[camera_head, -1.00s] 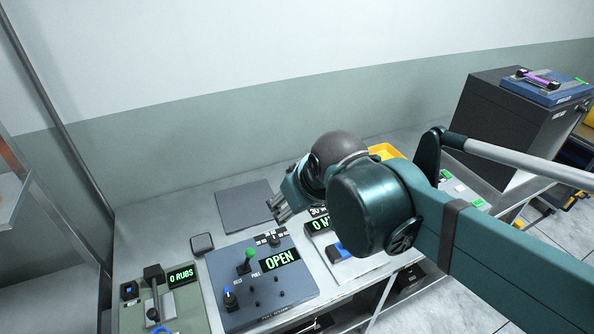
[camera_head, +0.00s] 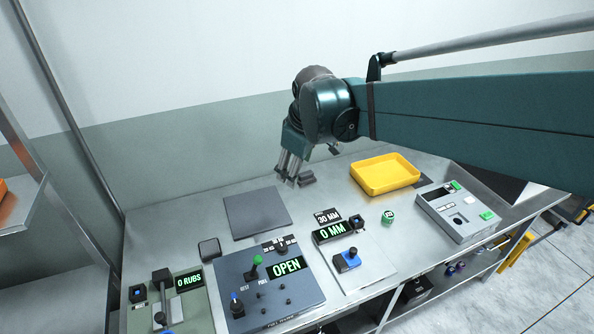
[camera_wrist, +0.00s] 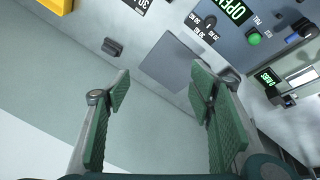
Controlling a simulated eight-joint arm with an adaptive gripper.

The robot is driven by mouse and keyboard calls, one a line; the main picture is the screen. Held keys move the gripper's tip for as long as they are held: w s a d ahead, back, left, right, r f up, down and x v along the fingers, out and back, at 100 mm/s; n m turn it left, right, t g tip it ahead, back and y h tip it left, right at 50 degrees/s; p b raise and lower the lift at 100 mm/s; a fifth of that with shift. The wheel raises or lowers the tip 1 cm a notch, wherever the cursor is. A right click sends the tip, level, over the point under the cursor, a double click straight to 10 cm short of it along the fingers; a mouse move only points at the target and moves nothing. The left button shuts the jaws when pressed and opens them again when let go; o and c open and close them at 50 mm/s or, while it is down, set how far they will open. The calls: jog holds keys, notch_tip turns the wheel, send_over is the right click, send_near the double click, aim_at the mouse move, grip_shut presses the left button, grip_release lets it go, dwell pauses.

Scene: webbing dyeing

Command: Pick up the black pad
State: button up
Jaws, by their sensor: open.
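A small dark pad with rounded corners (camera_head: 209,248) lies flat on the bench, left of the square grey mat (camera_head: 257,212) and behind the OPEN panel. In the wrist view the pad (camera_wrist: 230,76) is partly covered by a finger. A small dark block (camera_head: 307,178) lies right of the mat, and also shows in the wrist view (camera_wrist: 112,47). My gripper (camera_head: 288,173) is open and empty, above the bench behind the mat. Its two green-padded fingers stand apart in the wrist view (camera_wrist: 160,85).
The OPEN panel (camera_head: 268,290) with knobs stands at the front, with the RUBS device (camera_head: 165,305) to its left. The 0 MM unit (camera_head: 350,263), a yellow tray (camera_head: 398,173) and a grey control box (camera_head: 458,212) are to the right. The wall closes the back.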

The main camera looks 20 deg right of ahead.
jog(key=w+d+f+n+g, duration=0.1)
jog(key=w+d+n, duration=0.1)
jog(key=w, duration=0.3)
jog(key=w+d+f+n, duration=0.2)
jog(key=w, duration=0.4)
jog(key=n+g+p, duration=0.2)
jog(key=n+g, duration=0.2)
jog(key=n, duration=0.4)
send_over(306, 173)
jog(key=f, duration=2)
jog(key=shift+s+a, duration=0.1)
jog(key=shift+a, duration=0.15)
jog(key=shift+d+f, duration=0.15)
jog(key=shift+f, duration=0.1)
jog(key=shift+f, duration=1.3)
jog(key=shift+d+f, duration=0.1)
jog(key=shift+f, duration=2.5)
